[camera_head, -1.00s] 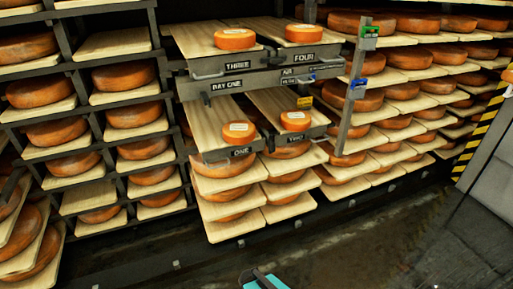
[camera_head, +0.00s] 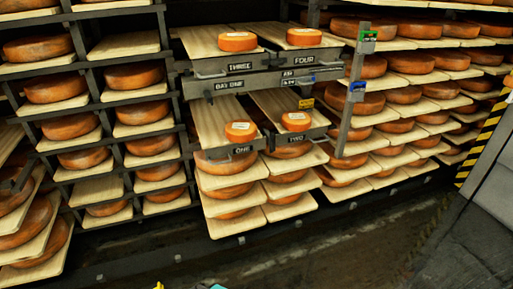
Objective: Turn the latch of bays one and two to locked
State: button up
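A rack bay in the middle carries a grey crossbar with a plate reading BAY ONE (camera_head: 229,85). Boards labelled THREE (camera_head: 240,67) and FOUR (camera_head: 304,63) are above it, and ONE (camera_head: 241,150) and TWO (camera_head: 299,138) are below. An upright grey post (camera_head: 352,95) at right bears a green-marked fitting (camera_head: 368,35) and a blue-marked fitting (camera_head: 357,88). Which parts are the latches, and their positions, I cannot tell. A teal piece (camera_head: 217,287) and a yellow piece show at the bottom edge, perhaps parts of my arm or gripper, far from the rack.
Orange cheese wheels stand on the pulled-out boards, and full racks (camera_head: 147,111) fill the left and right. A yellow-black striped edge (camera_head: 482,135) and a grey block (camera_head: 491,200) stand at right. The dark floor (camera_head: 330,240) before the rack is clear.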

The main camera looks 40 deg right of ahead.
aim_at(273, 143)
jog(key=z, duration=0.75)
jog(key=k, duration=0.1)
jog(key=u, duration=1.9)
jog(key=k, duration=1.3)
jog(key=z, duration=0.35)
jog(key=i, duration=0.55)
jog(key=z, duration=0.5)
jog(key=i, duration=0.95)
jog(key=u, duration=0.15)
